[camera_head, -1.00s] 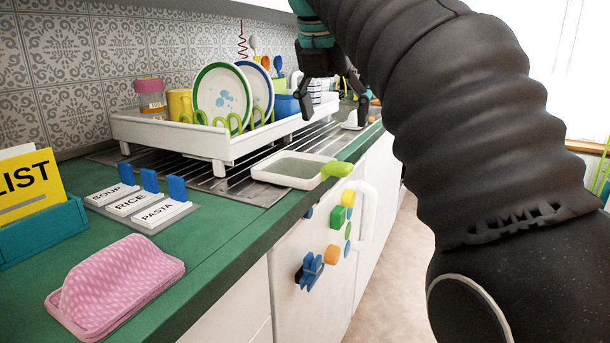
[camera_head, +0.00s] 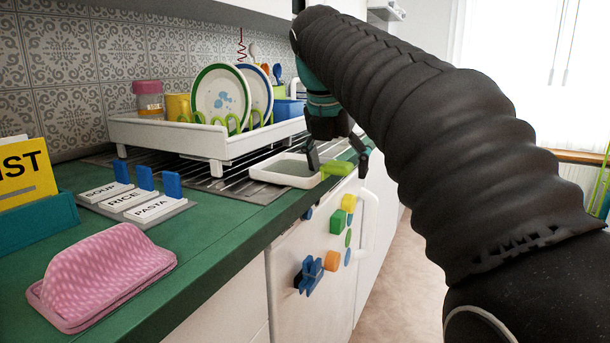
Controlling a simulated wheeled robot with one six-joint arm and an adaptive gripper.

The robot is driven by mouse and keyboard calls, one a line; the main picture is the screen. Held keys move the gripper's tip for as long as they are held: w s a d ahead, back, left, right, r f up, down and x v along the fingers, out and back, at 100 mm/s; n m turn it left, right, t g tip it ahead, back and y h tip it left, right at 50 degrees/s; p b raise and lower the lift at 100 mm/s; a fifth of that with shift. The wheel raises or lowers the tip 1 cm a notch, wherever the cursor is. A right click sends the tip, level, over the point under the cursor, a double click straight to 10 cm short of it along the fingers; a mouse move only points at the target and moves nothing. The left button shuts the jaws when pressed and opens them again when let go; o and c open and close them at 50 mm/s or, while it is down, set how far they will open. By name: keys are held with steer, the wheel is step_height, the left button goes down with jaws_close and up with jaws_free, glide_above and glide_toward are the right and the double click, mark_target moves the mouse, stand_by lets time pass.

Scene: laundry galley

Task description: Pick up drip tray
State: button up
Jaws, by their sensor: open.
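The drip tray (camera_head: 272,178) is a shallow white tray with a grey-green inside and a bright green handle (camera_head: 337,169) at its right end. It lies on the ribbed metal drainer at the counter's front edge, and the handle reaches out past that edge. My gripper (camera_head: 338,168) points down at the handle, with its fingers spread open, one on the left and one on the right of it. I cannot tell whether either finger touches the handle.
A white dish rack (camera_head: 190,136) with plates and cups stands behind the tray. Label cards (camera_head: 135,200), a pink lidded dish (camera_head: 103,276) and a teal box (camera_head: 40,228) sit on the green counter. Colored magnets and a blue clip (camera_head: 309,275) are on the white front below.

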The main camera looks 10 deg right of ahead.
steer(key=c, duration=1.5)
steer(key=shift+c, duration=0.2)
steer(key=shift+r, duration=0.5)
steer(key=r, duration=0.1)
steer(key=r+p, duration=0.2)
steer(key=r, duration=0.1)
steer(key=shift+d, duration=0.25)
steer(key=s+d+r+p, duration=0.2)
steer(key=s+d+r, duration=0.2)
steer(key=d, duration=0.6)
step_height(320, 180, up, 2)
steer(key=shift+s+d, duration=0.15)
steer(key=shift+s, duration=0.05)
